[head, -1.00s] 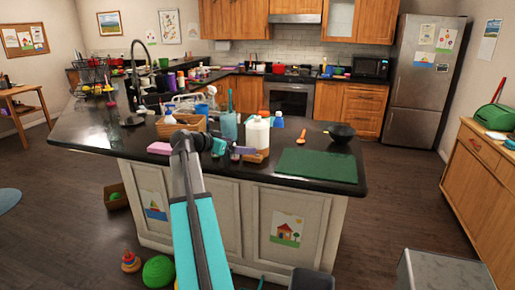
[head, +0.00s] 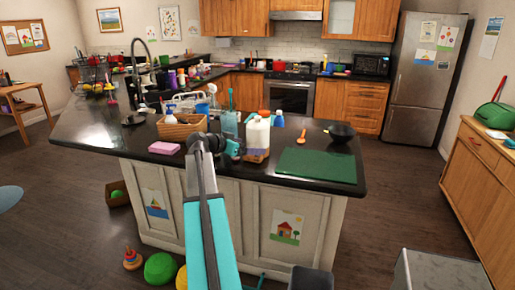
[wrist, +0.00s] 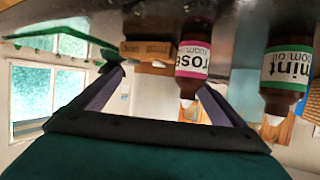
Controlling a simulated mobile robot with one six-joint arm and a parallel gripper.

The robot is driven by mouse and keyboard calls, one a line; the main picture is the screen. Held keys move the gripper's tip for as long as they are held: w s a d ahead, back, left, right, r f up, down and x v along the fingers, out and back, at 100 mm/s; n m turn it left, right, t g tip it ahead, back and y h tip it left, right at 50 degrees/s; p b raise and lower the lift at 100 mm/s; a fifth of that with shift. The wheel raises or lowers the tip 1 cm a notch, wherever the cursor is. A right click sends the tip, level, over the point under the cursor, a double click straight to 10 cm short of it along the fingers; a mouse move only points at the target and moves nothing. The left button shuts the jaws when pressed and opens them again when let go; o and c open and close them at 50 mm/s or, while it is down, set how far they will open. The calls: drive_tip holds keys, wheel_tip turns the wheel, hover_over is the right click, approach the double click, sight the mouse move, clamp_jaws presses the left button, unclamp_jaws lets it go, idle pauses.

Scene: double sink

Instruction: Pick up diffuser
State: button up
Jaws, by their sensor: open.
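In the wrist view, which is upside down, a brown bottle with a pink "rose room oil" label (wrist: 192,62) and a white tip stands on the dark counter. A second brown bottle with a green "mint room oil" label (wrist: 286,68) stands to its right. I cannot tell which object is the diffuser. My gripper (wrist: 162,84) is open and empty; the rose bottle appears between its fingers, closer to the right one. In the head view my gripper (head: 232,148) is over the island's front part, and the small bottles are hidden or too small to make out.
On the island, a white bottle (head: 258,135) stands just behind my gripper. A green mat (head: 315,166) and black bowl (head: 341,131) lie to the right. A pink sponge (head: 164,148) and wicker basket (head: 181,129) are left. Bare counter (head: 100,124) lies further left.

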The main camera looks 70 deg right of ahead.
sight(255, 123)
drive_tip(key=shift+p+x, duration=0.65)
drive_tip(key=shift+x, duration=1.15)
drive_tip(key=shift+r, duration=0.1)
drive_tip(key=c, duration=1.5)
drive_tip(key=shift+r, duration=0.15)
drive_tip(key=shift+r+b, duration=1.5)
drive_tip(key=shift+r, duration=3.4)
